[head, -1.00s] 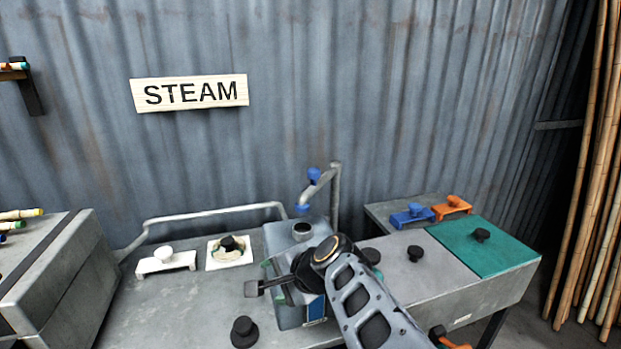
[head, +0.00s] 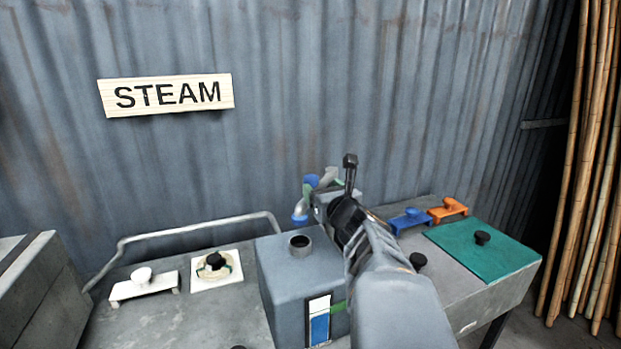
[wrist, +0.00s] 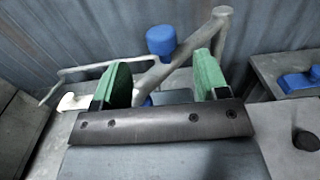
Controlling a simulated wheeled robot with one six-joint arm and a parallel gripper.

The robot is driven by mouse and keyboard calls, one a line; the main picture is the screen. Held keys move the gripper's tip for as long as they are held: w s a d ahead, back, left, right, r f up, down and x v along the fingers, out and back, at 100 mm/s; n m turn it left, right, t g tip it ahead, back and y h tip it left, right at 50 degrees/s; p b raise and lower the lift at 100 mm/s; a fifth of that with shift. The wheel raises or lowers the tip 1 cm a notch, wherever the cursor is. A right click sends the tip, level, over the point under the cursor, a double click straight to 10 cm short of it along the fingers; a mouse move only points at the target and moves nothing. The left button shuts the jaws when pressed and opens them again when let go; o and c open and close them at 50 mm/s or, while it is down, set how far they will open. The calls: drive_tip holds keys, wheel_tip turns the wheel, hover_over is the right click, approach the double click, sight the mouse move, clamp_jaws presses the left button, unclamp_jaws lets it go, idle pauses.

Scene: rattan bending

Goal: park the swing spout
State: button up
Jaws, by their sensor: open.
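The swing spout (head: 328,177) is a grey pipe with a blue knob (head: 311,181) on top and a blue tip. In the head view its tip (head: 299,218) hangs above the round opening of a grey tank (head: 275,268). My gripper (head: 322,183) is open at the spout, its green fingers on either side of the knob. In the wrist view the blue knob (wrist: 160,40) shows in the gap between the fingers (wrist: 163,78), and the pipe (wrist: 180,62) slants behind them. I cannot tell whether a finger touches it. My arm hides the spout's post in the head view.
A pale pipe rail (head: 200,229) runs behind the bench on the left. A white bracket (head: 144,286) and a white plate with a black knob (head: 216,270) lie there. Blue (head: 410,220) and orange (head: 448,209) brackets and a green lid (head: 485,248) are right.

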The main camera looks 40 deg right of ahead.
sight(314, 180)
drive_tip(key=p+x, duration=0.1)
drive_tip(key=x, duration=0.7)
drive_tip(key=shift+s, duration=0.1)
clamp_jaws()
idle(0.5)
